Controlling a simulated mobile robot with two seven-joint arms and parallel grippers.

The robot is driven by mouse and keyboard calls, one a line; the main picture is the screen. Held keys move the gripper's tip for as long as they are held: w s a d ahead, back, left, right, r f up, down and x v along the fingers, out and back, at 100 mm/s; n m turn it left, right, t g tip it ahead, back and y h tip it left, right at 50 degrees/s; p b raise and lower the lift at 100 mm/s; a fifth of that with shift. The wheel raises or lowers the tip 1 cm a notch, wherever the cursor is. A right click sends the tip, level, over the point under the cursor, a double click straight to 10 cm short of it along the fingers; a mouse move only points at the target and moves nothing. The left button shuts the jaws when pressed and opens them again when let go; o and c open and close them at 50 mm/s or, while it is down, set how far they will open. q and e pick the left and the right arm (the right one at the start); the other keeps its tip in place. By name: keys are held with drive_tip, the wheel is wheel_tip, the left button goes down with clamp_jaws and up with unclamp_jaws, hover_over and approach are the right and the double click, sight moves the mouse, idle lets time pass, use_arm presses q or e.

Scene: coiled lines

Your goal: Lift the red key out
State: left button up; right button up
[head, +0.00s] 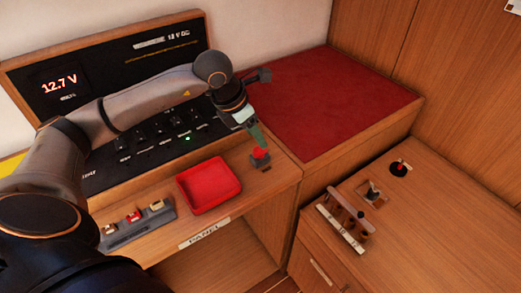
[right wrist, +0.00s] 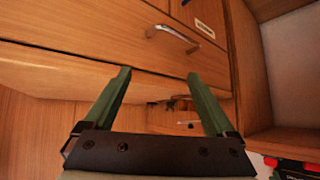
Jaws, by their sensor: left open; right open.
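A small red piece (head: 261,153), which looks like the red key, sits in a grey block on the wooden ledge, right of the red tray. My left gripper (head: 258,143) is open and points down, its green fingers just above or around the red piece. I cannot tell whether they touch it. A second small red-topped piece stands on a black disc (head: 399,169) on the right counter. My right gripper (right wrist: 160,88) is open and empty in the right wrist view, facing wooden cabinet fronts.
A black panel reading 12.7 V (head: 60,84) stands behind. A red cushion (head: 325,105) is beyond. A drawer handle (right wrist: 173,38) shows ahead of my right gripper.

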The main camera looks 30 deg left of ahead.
sight(260, 154)
use_arm(q)
drive_tip(key=p+x, duration=0.1)
drive_tip(key=x, duration=0.4)
drive_tip(key=shift+f, duration=0.3)
drive_tip(key=shift+c, duration=0.3)
clamp_jaws()
